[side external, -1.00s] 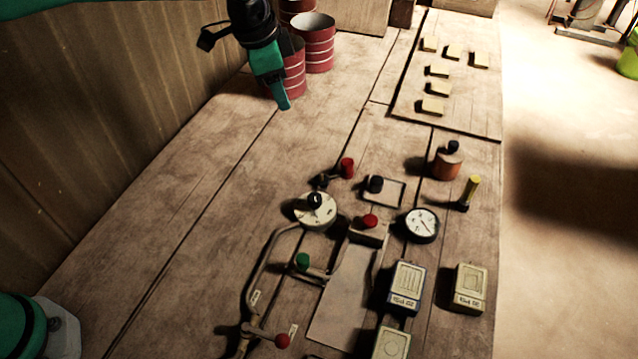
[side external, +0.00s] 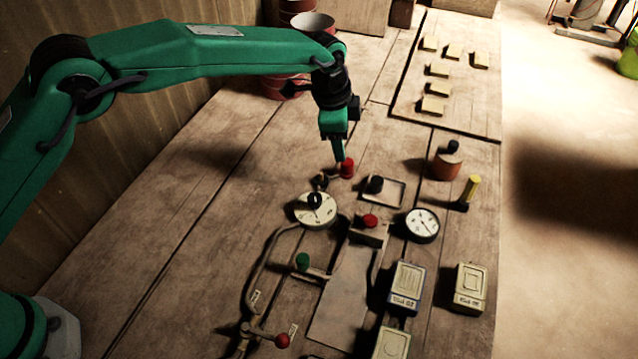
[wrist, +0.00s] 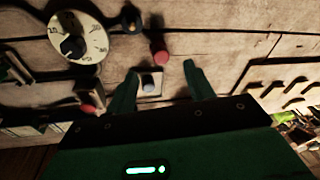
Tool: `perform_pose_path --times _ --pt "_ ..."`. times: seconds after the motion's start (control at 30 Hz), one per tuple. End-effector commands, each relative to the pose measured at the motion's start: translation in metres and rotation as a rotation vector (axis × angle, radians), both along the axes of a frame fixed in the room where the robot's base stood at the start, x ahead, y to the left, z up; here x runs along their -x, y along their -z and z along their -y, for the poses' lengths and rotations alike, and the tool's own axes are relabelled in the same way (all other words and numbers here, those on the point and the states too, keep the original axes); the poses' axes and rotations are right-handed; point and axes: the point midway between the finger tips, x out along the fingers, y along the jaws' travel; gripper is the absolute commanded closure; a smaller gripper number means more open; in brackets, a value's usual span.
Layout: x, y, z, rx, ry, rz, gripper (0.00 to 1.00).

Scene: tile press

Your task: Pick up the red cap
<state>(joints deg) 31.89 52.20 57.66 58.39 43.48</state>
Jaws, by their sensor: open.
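The red cap (side external: 347,168) is a short red cylinder on the wooden bench, beside a small dark knob (side external: 322,180). In the wrist view the red cap (wrist: 160,54) shows just beyond the fingertips, within the gap's width. My gripper (side external: 339,155) is at the cap's upper left in the side view, fingers pointing down. The fingertips overlap the cap's edge there, and I cannot tell whether they touch it. In the wrist view my gripper (wrist: 160,68) is open, with nothing held between its two green fingers.
A white dial (side external: 315,210) lies close by, toward the front. A dark knob on a framed plate (side external: 390,193), a red knob (side external: 370,221), a gauge (side external: 422,225) and an orange canister (side external: 446,164) stand near. The bench to the left is clear.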

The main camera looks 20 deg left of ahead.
Motion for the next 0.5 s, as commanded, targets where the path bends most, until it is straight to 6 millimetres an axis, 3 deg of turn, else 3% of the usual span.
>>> perform_pose_path --times 0.2,0.5 --pt "-0.003 0.017 0.002 0.000 -0.001 0.000 0.47" --pt "-0.004 0.022 0.003 0.000 -0.001 0.000 0.47"
